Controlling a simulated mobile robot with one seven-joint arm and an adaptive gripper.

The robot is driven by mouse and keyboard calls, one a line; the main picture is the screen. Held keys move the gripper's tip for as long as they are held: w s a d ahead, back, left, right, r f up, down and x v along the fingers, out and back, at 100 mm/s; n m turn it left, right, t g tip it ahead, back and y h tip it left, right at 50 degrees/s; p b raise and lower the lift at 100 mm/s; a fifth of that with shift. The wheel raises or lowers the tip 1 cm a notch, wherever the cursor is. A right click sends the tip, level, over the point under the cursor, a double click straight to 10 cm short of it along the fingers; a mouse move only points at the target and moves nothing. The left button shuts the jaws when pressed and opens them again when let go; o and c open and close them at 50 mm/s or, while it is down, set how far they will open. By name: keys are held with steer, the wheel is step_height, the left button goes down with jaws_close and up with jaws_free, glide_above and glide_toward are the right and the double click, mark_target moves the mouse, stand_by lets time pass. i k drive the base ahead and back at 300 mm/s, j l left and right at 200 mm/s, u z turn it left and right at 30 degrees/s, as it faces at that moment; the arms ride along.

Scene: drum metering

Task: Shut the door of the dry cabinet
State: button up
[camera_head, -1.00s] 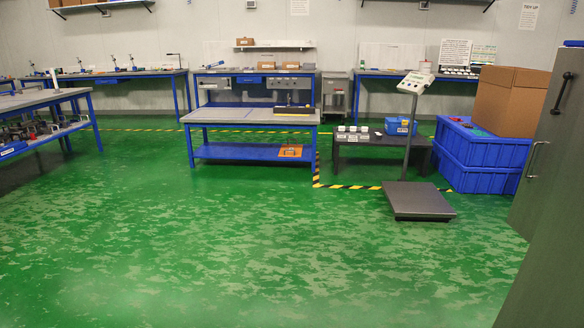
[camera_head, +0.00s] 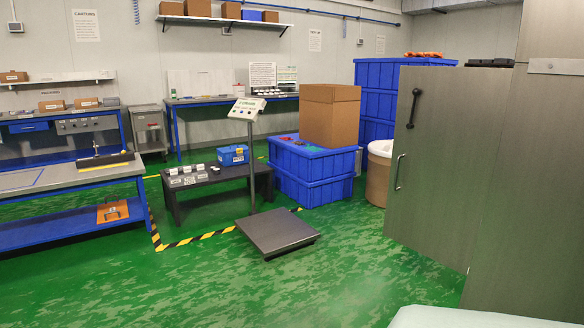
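A tall grey metal cabinet (camera_head: 545,170) stands at the right edge, partly cut off by the frame. A grey door panel (camera_head: 440,190) extends from it to the left, toward the blue crates. The panel carries a black lever handle (camera_head: 413,108) near its free edge and a silver bar handle (camera_head: 398,172) below it. The panel appears to stand open, but I cannot tell its exact angle. The cabinet's inside is hidden. My gripper is not in view.
A floor scale (camera_head: 277,233) stands left of the door, with green floor free between them. Blue crates (camera_head: 312,175) bear a cardboard box (camera_head: 330,115). A brown drum (camera_head: 379,173) stands behind the door's free edge. A pale surface (camera_head: 470,318) shows at the bottom right.

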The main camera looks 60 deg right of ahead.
mark_target(443, 167)
steer(key=i+u, duration=0.1)
steer(key=u, duration=0.35)
steer(key=i+u, duration=0.1)
steer(key=u, duration=0.35)
steer(key=i+l+u, duration=0.1)
steer(key=u, duration=8.1)
steer(key=i+j+z, duration=0.3)
steer(key=i+j, duration=0.2)
steer(key=i, duration=0.15)
steer(key=i+j+z, duration=0.3)
steer(key=i+j, duration=0.35)
